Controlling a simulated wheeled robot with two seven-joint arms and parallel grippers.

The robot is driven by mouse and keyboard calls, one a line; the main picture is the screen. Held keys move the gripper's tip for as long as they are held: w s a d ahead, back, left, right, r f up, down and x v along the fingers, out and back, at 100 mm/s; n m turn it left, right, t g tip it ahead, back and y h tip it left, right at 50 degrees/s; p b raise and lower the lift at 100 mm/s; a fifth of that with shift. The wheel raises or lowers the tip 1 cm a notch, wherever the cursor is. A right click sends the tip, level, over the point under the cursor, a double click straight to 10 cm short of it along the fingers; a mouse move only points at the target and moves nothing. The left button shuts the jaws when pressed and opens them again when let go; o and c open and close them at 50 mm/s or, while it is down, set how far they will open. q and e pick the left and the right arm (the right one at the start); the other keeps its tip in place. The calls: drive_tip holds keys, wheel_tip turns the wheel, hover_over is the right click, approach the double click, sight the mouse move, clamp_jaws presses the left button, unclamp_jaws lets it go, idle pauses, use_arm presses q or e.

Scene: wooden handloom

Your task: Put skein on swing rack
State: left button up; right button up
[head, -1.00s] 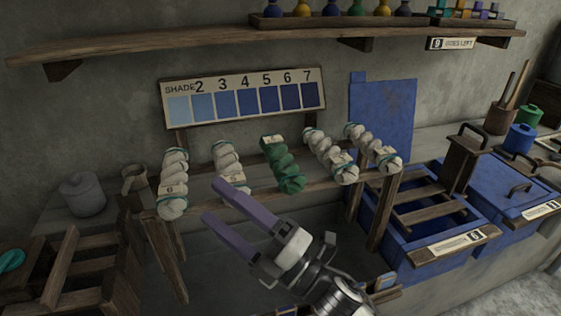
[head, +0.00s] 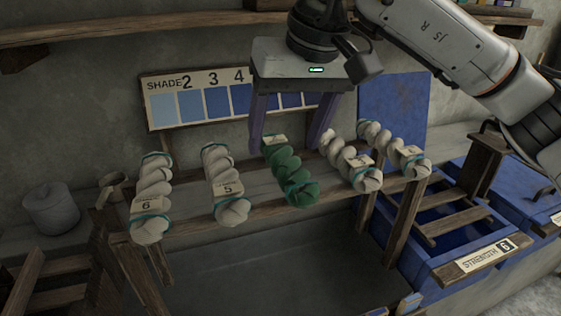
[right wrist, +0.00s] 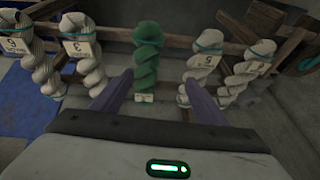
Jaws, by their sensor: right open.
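A green twisted skein (head: 290,175) hangs in the middle of a wooden rail stand (head: 270,213), with a small tag at its top. White skeins with number tags hang on both sides: 6 (head: 152,200), 5 (head: 225,185), and two more (head: 352,163) (head: 398,148) at the right. My right gripper (head: 287,143) is open and empty, fingers pointing down around the upper end of the green skein. In the right wrist view the green skein (right wrist: 147,50) lies between and beyond the fingertips. Which piece is the swing rack I cannot tell. My left gripper is out of view.
A blue vat (head: 432,262) with a wooden slatted frame (head: 440,213) and a "STRENGTH 6" label stands at the right. A shade chart (head: 190,103) is on the wall behind. A shelf (head: 130,33) runs above. A grey lidded pot (head: 50,208) stands left.

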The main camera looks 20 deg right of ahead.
sight(286, 157)
drive_tip(key=shift+w+d+r+t+h, duration=0.15)
drive_tip(key=shift+w+d+r+h, duration=0.15)
drive_tip(key=shift+w+d, duration=0.25)
drive_tip(key=shift+w+d+r+t+h, duration=0.15)
drive_tip(key=shift+w+d+h, duration=0.2)
drive_tip(key=shift+d, duration=0.2)
drive_tip(key=x, duration=0.4)
drive_tip(key=shift+f, duration=0.15)
drive_tip(key=x, duration=0.5)
drive_tip(key=shift+w+a, duration=0.2)
drive_tip(key=shift+w, duration=0.1)
drive_tip(key=c, duration=1.3)
